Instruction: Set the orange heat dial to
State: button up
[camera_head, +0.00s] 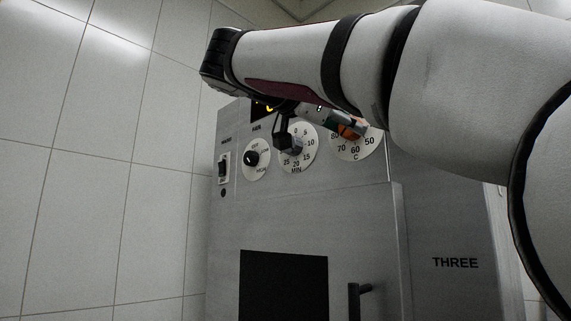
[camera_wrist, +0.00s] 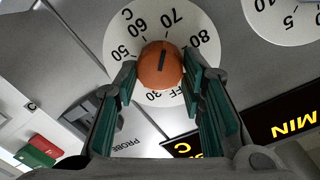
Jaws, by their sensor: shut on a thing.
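The orange heat dial (camera_wrist: 158,68) sits on a white scale plate marked in C, seen upside down in the wrist view. My gripper (camera_wrist: 160,76) has its green-lined fingers on either side of the dial and is shut on it. A dark line on the dial's face lies toward the side of the 60 and 70 marks; which end is the pointer I cannot tell for sure. In the head view only a bit of the orange dial (camera_head: 351,131) shows, on the right of the panel, partly hidden by my gripper (camera_head: 338,123).
A MIN dial (camera_head: 297,163) and a smaller black knob (camera_head: 251,158) lie left of the heat dial. A rocker switch (camera_head: 223,168) is at the panel's left. Below are a dark window (camera_head: 284,284) and a door handle (camera_head: 354,300). A lit display (camera_head: 262,108) is above.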

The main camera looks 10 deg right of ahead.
jog(key=shift+f, duration=0.1)
jog(key=o, duration=1.1)
jog(key=shift+o, duration=0.2)
jog(key=v, duration=1.1)
jog(key=shift+s+a, duration=0.2)
jog(key=shift+a, duration=0.2)
